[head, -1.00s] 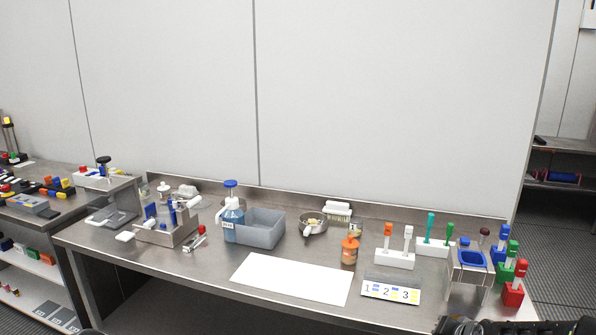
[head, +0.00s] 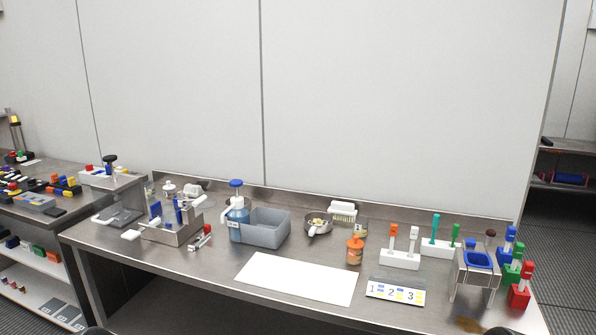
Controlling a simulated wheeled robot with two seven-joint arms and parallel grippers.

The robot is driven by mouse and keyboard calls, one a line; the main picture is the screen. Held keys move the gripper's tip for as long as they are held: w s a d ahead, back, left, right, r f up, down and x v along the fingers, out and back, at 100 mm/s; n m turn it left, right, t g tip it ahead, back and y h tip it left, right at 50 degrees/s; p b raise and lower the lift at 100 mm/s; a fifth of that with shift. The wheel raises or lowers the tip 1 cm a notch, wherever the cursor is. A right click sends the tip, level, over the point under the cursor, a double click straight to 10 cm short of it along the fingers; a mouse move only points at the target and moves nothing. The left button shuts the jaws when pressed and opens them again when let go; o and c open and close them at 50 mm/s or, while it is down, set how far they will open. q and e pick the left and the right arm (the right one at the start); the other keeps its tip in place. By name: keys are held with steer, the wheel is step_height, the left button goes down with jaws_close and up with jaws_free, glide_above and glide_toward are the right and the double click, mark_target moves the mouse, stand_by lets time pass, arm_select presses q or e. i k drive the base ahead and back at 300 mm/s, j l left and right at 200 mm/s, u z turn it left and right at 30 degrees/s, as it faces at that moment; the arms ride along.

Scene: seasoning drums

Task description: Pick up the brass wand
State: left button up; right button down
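I cannot make out a brass wand for certain in the head view. Slim upright tools with orange, white and green handles stand in white holders (head: 399,260) on the right half of the steel bench (head: 215,265). A steel stand (head: 462,284) with a blue tub (head: 479,259) is further right, with a brown knob behind it. Neither gripper shows clearly; only dark rounded parts, probably of my arms, show at the bottom edge.
A white mat (head: 297,279) lies clear at the bench's front. Behind it are a grey bin (head: 265,231), a blue bottle (head: 237,222) and a small pan (head: 318,226). An orange-lidded jar (head: 355,252) and a numbered card (head: 395,291) are right of the mat.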

mark_target(519, 248)
steer(key=z, duration=1.25)
